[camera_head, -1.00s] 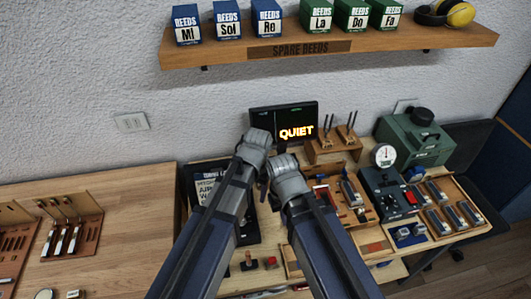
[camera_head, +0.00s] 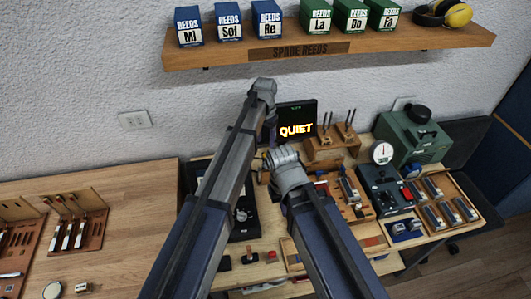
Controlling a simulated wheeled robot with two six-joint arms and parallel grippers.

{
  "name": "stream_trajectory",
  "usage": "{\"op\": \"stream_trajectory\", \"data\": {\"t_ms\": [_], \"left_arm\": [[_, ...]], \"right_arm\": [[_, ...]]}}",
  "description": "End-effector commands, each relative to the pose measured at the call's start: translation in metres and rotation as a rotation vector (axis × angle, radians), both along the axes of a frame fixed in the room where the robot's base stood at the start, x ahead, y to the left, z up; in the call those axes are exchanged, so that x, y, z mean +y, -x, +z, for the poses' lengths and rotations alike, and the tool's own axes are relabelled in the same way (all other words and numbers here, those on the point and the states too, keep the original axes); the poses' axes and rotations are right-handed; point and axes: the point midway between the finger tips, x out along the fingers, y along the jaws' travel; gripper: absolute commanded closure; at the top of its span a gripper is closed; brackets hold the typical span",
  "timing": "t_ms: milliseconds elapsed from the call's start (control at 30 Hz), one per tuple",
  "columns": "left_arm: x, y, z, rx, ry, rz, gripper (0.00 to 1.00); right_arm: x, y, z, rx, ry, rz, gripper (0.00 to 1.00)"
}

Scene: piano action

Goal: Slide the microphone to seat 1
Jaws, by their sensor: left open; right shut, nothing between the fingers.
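I cannot make out the microphone or seat 1 for certain; my arms cover the middle of the bench. A small round grey piece (camera_head: 241,215) shows on a black panel (camera_head: 245,232) beside my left arm, too small to identify. My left gripper (camera_head: 269,128) is open, raised in front of the left side of the display reading QUIET (camera_head: 296,127); its fingers are mostly hidden. My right gripper (camera_head: 278,160) is shut and empty, lower and just right of it, over the bench below the display. Its fingertips are hidden behind its wrist.
A wooden tool stand (camera_head: 333,142), a green machine with a dial (camera_head: 410,140) and a dark control box (camera_head: 385,188) crowd the right side. The shelf of reed boxes (camera_head: 330,48) hangs above. The wooden table (camera_head: 130,205) at left has clear room.

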Motion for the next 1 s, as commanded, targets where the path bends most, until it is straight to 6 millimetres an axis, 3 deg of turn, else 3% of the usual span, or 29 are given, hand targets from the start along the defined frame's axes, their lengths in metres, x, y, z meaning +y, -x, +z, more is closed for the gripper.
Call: {"op": "stream_trajectory", "data": {"t_ms": [533,933,1000], "left_arm": [[0.0,0.0,-0.067,0.0,0.0,0.0,0.41],[0.0,0.0,-0.072,0.0,0.0,0.0,0.41],[0.0,0.0,-0.072,0.0,0.0,0.0,0.46]], "right_arm": [[0.0,0.0,-0.067,0.0,0.003,0.013,1.0],[0.0,0.0,-0.072,0.001,0.002,0.014,1.0],[0.0,0.0,-0.072,0.001,0.002,0.014,1.0]]}}
